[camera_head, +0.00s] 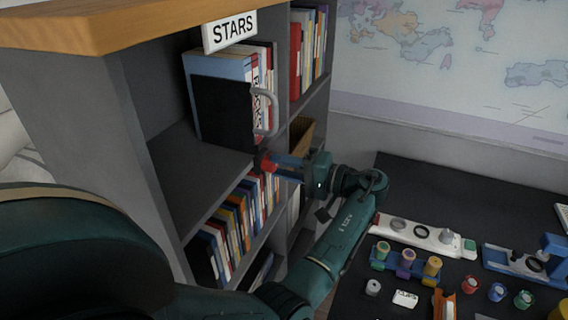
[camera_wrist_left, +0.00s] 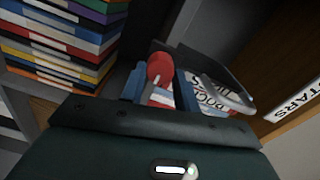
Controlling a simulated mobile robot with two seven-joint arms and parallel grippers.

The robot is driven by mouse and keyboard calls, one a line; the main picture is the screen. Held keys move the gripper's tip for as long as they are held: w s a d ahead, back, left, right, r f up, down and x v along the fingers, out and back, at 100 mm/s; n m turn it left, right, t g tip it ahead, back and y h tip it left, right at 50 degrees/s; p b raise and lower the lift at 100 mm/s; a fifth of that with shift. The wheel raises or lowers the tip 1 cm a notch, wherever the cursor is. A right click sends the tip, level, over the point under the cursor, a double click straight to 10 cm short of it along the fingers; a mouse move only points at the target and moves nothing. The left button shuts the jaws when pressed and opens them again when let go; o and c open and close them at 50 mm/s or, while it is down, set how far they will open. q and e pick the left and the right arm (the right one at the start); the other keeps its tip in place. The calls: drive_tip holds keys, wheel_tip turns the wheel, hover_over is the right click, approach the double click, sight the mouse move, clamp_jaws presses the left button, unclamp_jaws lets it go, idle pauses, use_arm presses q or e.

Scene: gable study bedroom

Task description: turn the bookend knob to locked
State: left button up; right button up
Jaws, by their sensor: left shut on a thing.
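The black bookend (camera_head: 222,112) stands on the upper shelf against the books, with a grey curved handle (camera_head: 272,112). The handle also shows in the left wrist view (camera_wrist_left: 232,98). A red knob (camera_head: 264,161) sits low at the front by the shelf edge; in the left wrist view the knob (camera_wrist_left: 160,67) shows between the fingertips. My left gripper (camera_head: 275,161) reaches in from the right of the shelf and is shut on the red knob. I cannot read any lock marking. My right gripper is not in view.
A STARS sign (camera_head: 230,30) hangs at the shelf top above the bookend. Books (camera_head: 228,228) fill the shelf below. The dark desk (camera_head: 450,185) at right holds small coloured parts and a white holder (camera_head: 420,232). The upper shelf is bare left of the bookend.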

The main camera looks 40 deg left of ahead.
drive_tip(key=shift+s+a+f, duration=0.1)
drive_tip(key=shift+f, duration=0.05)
use_arm(q)
drive_tip(key=o, duration=1)
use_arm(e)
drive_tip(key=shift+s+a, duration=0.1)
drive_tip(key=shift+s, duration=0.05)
use_arm(q)
drive_tip(key=b+v, duration=1.2)
drive_tip(key=b, duration=0.4)
drive_tip(key=shift+w+d+f, duration=0.25)
drive_tip(key=shift+w+d, duration=0.05)
drive_tip(key=shift+d, duration=0.05)
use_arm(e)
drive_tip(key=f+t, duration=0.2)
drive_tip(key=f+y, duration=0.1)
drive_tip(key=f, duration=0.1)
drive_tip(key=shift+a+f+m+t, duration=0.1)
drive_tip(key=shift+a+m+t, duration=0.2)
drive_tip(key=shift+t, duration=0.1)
use_arm(q)
drive_tip(key=shift+d+r+b, duration=0.1)
drive_tip(key=shift+b, duration=0.25)
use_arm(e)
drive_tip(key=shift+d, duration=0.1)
use_arm(q)
drive_tip(key=shift+s+r, duration=0.1)
drive_tip(key=shift+r, duration=0.1)
drive_tip(key=shift+d, duration=0.1)
